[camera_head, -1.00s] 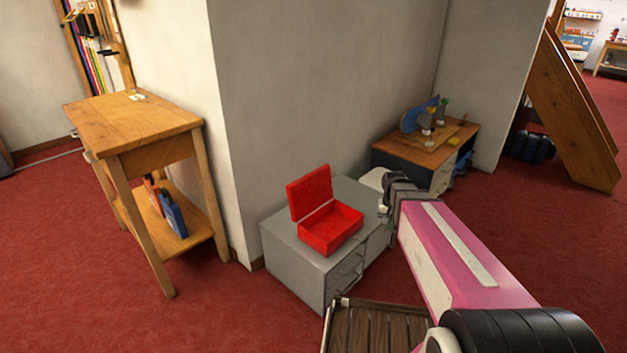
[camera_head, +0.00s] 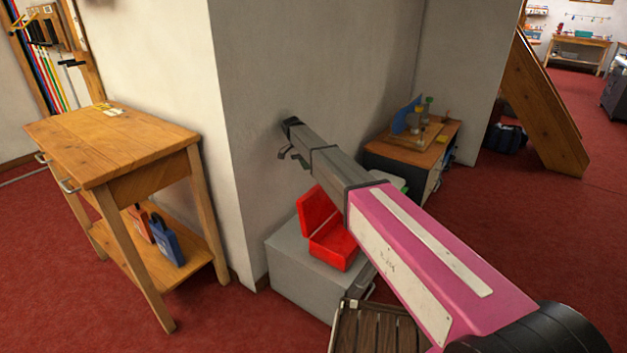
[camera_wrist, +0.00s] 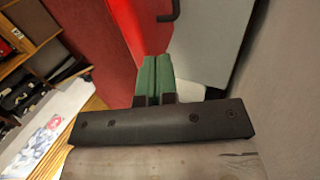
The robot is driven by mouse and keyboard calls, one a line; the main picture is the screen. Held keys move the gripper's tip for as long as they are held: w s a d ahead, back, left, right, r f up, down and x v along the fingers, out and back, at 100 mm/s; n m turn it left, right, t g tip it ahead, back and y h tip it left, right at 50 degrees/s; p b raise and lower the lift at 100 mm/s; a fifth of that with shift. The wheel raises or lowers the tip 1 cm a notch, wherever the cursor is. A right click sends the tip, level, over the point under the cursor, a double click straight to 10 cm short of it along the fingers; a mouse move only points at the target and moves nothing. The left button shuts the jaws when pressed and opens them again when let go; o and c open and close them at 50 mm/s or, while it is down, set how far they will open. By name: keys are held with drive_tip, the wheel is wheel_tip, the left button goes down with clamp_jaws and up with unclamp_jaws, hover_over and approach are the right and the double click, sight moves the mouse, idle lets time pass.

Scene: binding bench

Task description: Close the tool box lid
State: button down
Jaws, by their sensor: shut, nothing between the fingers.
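The red tool box (camera_head: 335,248) sits on top of a low grey cabinet (camera_head: 305,278) in the head view. Its lid (camera_head: 317,211) stands open, raised and leaning back at the left rear. My arm passes above the box and hides part of its right side. My gripper (camera_head: 292,156) is above the lid and a little left of it, near the wall, apart from the box. In the wrist view its green-padded fingers (camera_wrist: 157,64) are together with nothing between them.
The pale wall (camera_head: 320,80) rises close behind the cabinet and my gripper. A wooden side table (camera_head: 115,140) stands at the left. A desk with tools (camera_head: 415,158) is behind my arm. A slatted wooden piece (camera_head: 372,330) stands in front. Red floor is open at the right.

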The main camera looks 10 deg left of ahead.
drive_tip(key=x, duration=1)
drive_tip(key=shift+s+d+r+t+y, duration=0.15)
drive_tip(key=shift+s+d+r+y, duration=0.15)
drive_tip(key=shift+d, duration=0.15)
drive_tip(key=shift+s+d+r+t+y, duration=0.2)
drive_tip(key=shift+s+d+y, duration=0.1)
drive_tip(key=shift+d, duration=0.2)
drive_tip(key=s+d+t+y, duration=0.35)
drive_tip(key=d+y, duration=0.25)
drive_tip(key=d, duration=0.3)
drive_tip(key=s+d+f+t+y, duration=0.2)
drive_tip(key=s+d+f+y, duration=0.2)
drive_tip(key=d+f+y, duration=0.4)
drive_tip(key=shift+s+d+f+y, duration=0.25)
drive_tip(key=shift+d+f+y, duration=0.05)
drive_tip(key=shift+d+f, duration=1.25)
drive_tip(key=shift+d, duration=0.1)
